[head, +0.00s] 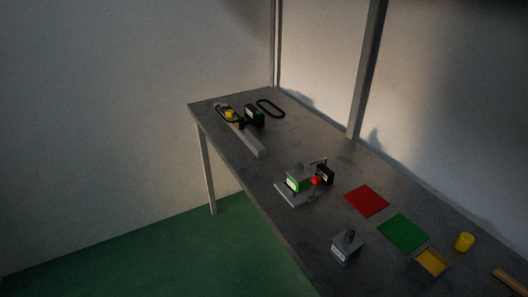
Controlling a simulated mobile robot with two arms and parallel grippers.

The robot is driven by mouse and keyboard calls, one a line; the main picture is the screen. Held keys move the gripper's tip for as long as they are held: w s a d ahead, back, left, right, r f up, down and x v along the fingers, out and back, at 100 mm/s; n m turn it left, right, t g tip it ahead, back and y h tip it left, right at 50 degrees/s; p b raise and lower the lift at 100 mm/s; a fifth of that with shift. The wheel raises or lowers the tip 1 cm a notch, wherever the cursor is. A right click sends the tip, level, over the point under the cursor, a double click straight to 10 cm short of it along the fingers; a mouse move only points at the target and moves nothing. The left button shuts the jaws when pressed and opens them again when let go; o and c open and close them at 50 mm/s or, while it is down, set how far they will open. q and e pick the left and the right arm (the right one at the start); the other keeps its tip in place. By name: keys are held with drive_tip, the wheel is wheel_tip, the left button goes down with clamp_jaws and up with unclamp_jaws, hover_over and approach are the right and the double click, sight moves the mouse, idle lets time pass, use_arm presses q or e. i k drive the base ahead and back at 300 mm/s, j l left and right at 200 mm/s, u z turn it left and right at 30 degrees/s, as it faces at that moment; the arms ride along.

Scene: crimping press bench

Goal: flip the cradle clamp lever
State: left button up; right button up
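The grey bench (300,225) runs from the back left to the front right. In its middle a small grey fixture (292,198) carries a green block with a white label (297,184), a red ball knob (315,181) and a black block (325,174). At the far end a long grey rail (247,142) lies beside a black box with a green face (255,117) and a yellow part (230,113). I cannot tell for sure which part is the cradle clamp lever or how it is set. Neither gripper is in view.
A black loop (270,108) lies at the far end. Nearer are a red mat (367,200), a green mat (403,233), a grey labelled block (346,246), a yellow tray (431,262), a yellow cup (464,242) and a wooden strip (510,281). A post (367,70) stands at the back edge.

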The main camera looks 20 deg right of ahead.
sight(316, 180)
drive_tip(key=i+j+z, duration=0.35)
drive_tip(key=j, duration=0.25)
drive_tip(key=i+j+z, duration=0.2)
drive_tip(key=j, duration=0.2)
drive_tip(key=z, duration=1.3)
